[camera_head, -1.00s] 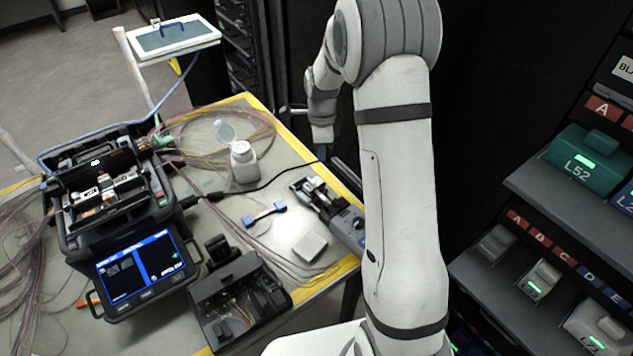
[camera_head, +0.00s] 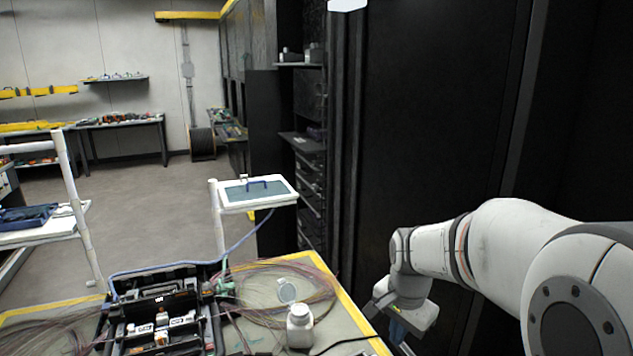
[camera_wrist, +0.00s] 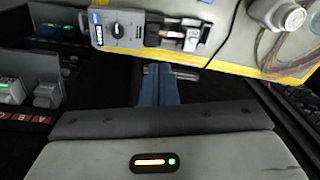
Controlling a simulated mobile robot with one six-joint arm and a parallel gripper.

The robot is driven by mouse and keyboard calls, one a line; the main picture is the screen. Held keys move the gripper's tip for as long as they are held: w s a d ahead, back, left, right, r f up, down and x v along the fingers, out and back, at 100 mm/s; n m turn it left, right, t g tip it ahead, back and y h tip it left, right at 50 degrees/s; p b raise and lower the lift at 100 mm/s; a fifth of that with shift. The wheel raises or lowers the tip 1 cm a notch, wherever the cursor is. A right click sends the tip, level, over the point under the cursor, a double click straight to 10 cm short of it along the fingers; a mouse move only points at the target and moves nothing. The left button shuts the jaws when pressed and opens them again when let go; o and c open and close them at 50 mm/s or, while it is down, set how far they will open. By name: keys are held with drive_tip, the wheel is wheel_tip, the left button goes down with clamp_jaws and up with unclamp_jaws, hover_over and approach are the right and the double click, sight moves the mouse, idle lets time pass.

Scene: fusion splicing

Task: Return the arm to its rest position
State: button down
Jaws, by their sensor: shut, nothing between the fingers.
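My arm reaches in from the right of the head view, with my gripper (camera_head: 400,332) hanging low beside the right edge of the work table. In the wrist view my gripper (camera_wrist: 158,72) shows its blue fingers together with nothing between them. The fingers point toward the yellow-striped table edge and look apart from it. The lower part of the gripper is partly hidden by the frame's bottom in the head view.
The table holds a fusion splicer (camera_head: 165,318), a white bottle (camera_head: 299,327) and loose fibre coils. A grey-blue device (camera_wrist: 122,28) lies near the table edge. A white tray stand (camera_head: 257,193) rises behind. A dark cabinet (camera_head: 440,110) stands close behind the arm.

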drive_tip(key=s+r+n+t, duration=0.1)
drive_tip(key=s+r+n, duration=0.2)
drive_tip(key=s+n, duration=0.6)
drive_tip(key=shift+s+a+n, duration=0.25)
drive_tip(key=shift+s+n, duration=0.15)
drive_tip(key=shift+s, duration=2.85)
drive_tip(key=c, duration=2.2)
unclamp_jaws()
